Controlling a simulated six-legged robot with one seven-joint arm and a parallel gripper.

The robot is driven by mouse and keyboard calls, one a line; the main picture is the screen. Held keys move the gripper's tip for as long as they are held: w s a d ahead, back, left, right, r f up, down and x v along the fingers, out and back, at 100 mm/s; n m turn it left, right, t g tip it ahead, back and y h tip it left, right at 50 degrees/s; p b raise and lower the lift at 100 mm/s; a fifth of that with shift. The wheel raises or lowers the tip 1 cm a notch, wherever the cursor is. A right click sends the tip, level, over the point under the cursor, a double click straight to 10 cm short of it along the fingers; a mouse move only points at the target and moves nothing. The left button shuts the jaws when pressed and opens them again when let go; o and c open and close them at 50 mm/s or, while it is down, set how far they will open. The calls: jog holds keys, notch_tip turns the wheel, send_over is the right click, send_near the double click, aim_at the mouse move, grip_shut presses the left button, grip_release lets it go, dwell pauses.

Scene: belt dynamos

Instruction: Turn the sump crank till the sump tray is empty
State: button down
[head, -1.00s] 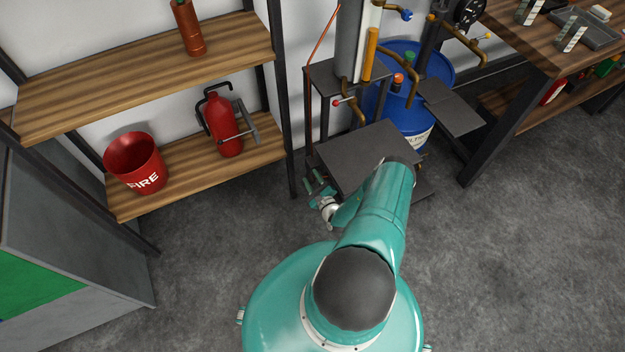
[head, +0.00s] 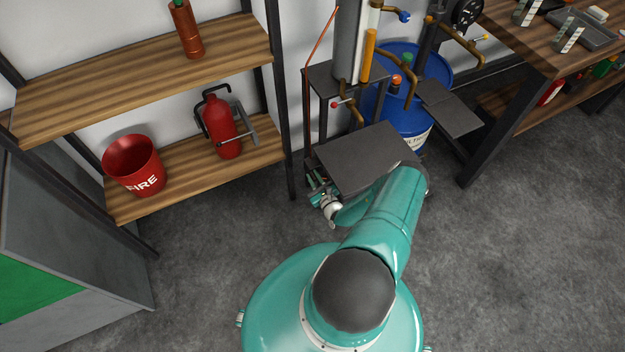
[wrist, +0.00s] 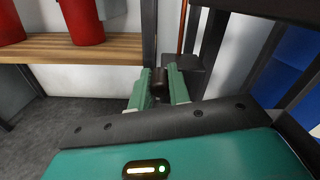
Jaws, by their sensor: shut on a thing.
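In the wrist view, the two green fingers of my gripper (wrist: 160,86) are closed on a dark, rounded handle (wrist: 160,76), which looks like the grip of the sump crank. In the head view my gripper (head: 317,184) is low at the left front corner of the dark metal stand, beside its grey top plate (head: 365,158). The crank's arm and axle cannot be made out there. The sump tray cannot be made out in either view, so its contents are hidden.
A blue drum (head: 410,105) and brass pipes stand behind the plate. A wooden shelf to the left holds a red fire bucket (head: 134,165) and an extinguisher (head: 222,128). A workbench (head: 535,40) is at the right. The grey floor (head: 510,260) at front right is clear.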

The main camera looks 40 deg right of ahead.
jog(key=shift+s+f, duration=0.1)
jog(key=c, duration=1.3)
grip_release()
jog(key=v, duration=1.3)
jog(key=shift+s, duration=0.35)
